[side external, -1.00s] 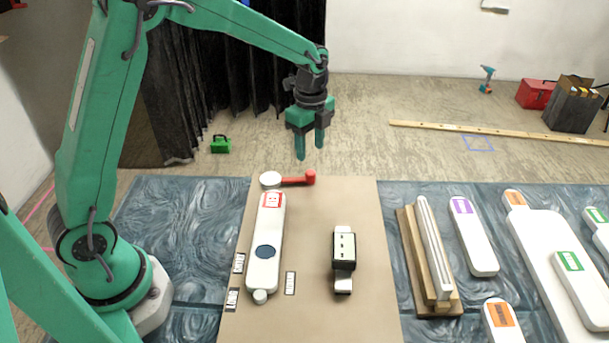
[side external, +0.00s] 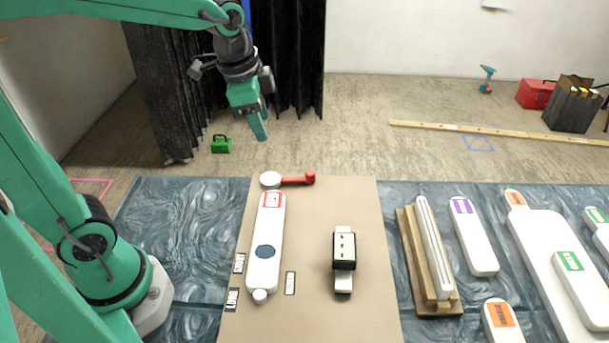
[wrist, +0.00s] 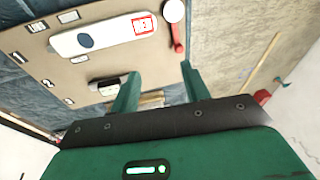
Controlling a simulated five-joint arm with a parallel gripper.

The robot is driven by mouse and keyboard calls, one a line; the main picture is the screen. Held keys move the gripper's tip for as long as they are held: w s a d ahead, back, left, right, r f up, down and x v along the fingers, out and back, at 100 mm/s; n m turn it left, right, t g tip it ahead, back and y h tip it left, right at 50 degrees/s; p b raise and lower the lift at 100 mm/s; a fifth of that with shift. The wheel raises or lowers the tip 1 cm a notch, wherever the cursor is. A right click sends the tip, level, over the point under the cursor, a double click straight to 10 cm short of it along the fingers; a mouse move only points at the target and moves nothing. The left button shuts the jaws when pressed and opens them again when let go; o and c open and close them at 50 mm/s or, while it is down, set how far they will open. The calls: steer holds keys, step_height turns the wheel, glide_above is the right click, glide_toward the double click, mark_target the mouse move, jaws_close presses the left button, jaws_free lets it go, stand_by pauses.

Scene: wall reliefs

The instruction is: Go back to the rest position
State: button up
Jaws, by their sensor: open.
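My gripper (side external: 262,125) is in the air above and behind the tan board (side external: 310,315), tilted, with nothing between its fingers. In the wrist view my gripper (wrist: 158,82) shows two green fingers spread apart. On the board lies a long white piece (side external: 263,270) with a red label and a dark round spot. Behind it is a red-handled lever (side external: 298,180) with a white round end. A black and white block (side external: 344,262) stands to the right on the board. My gripper touches none of these.
Right of the board are a wooden rack (side external: 432,262) with white bars and several white labelled pieces, one with a purple label (side external: 474,236). A green toolbox (side external: 221,144) and a long plank (side external: 500,131) lie on the floor. The air around my gripper is free; a dark curtain (side external: 160,100) hangs behind.

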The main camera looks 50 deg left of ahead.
steer(key=s+n+t, duration=0.2)
steer(key=s+n, duration=0.6)
steer(key=s, duration=0.4)
steer(key=shift+s+a+r+t, duration=0.2)
steer(key=shift+r+t, duration=0.1)
steer(key=shift+r, duration=0.15)
